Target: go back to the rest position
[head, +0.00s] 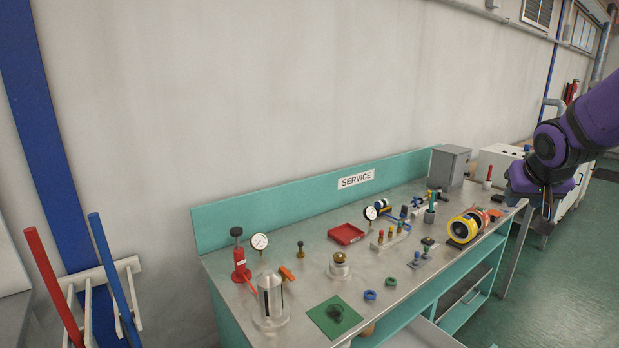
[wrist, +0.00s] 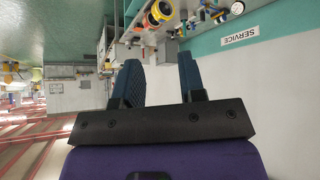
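My purple arm (head: 590,120) reaches in from the right edge of the head view. My gripper (head: 546,215) hangs below it, beyond the right end of the service bench, apart from everything on it. In the wrist view, my gripper (wrist: 160,75) shows two dark fingers with a clear gap between them and nothing held. The wrist picture is upside down.
The steel bench top (head: 235,275) carries a red tray (head: 346,234), a gauge (head: 260,242), a red jack (head: 240,262), a green mat (head: 335,316) and a grey box (head: 450,167). A white cabinet (head: 497,160) stands behind. Green floor (head: 570,285) is open at right.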

